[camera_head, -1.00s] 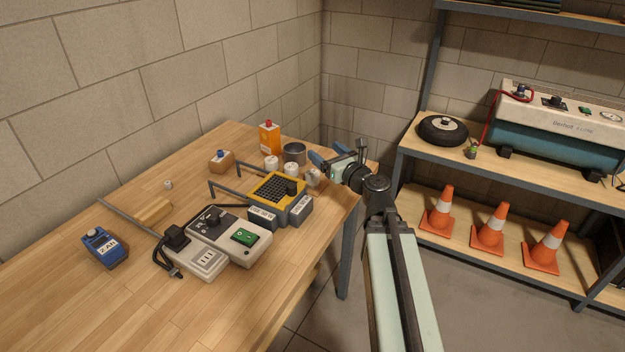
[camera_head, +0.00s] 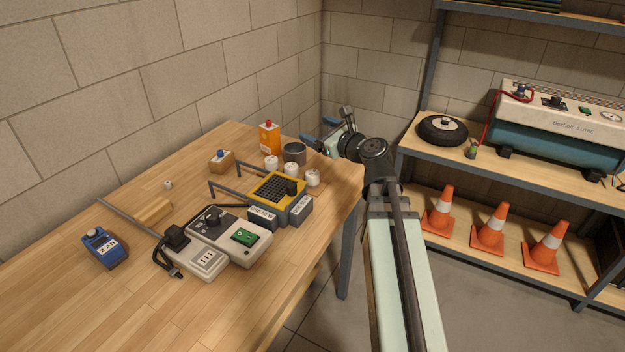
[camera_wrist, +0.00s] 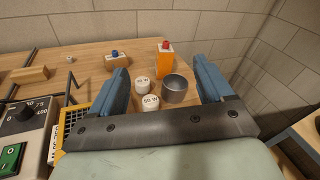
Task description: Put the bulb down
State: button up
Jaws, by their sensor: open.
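In the wrist view nothing is between the blue fingers (camera_wrist: 161,76).
A grey metal cup (camera_head: 294,153) and an orange container (camera_head: 269,138) stand beside the cylinders. A yellow-topped box with a grid (camera_head: 270,189) and a power unit (camera_head: 229,236) lie in front. The wall is close behind; the bench's right edge is near.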

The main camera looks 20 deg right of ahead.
jog(key=n, duration=0.2)
jog(key=n+g+h, duration=0.7)
jog(key=n+g, duration=0.7)
jog(key=n, duration=1.2)
send_over(312, 172)
jog(key=s, duration=0.2)
notch_tip(312, 172, down, 12)
jog(key=shift+w+d+f, duration=0.15)
jog(key=shift+f, duration=0.05)
jog(key=shift+w+f, duration=0.25)
jog(key=shift+f, duration=0.7)
jog(key=shift+w+f, duration=0.2)
jog(key=shift+f, duration=0.75)
jog(key=shift+w+f, duration=0.25)
jog(key=shift+f, duration=0.7)
jog(key=c, duration=1.3)
jog(key=shift+r, duration=5)
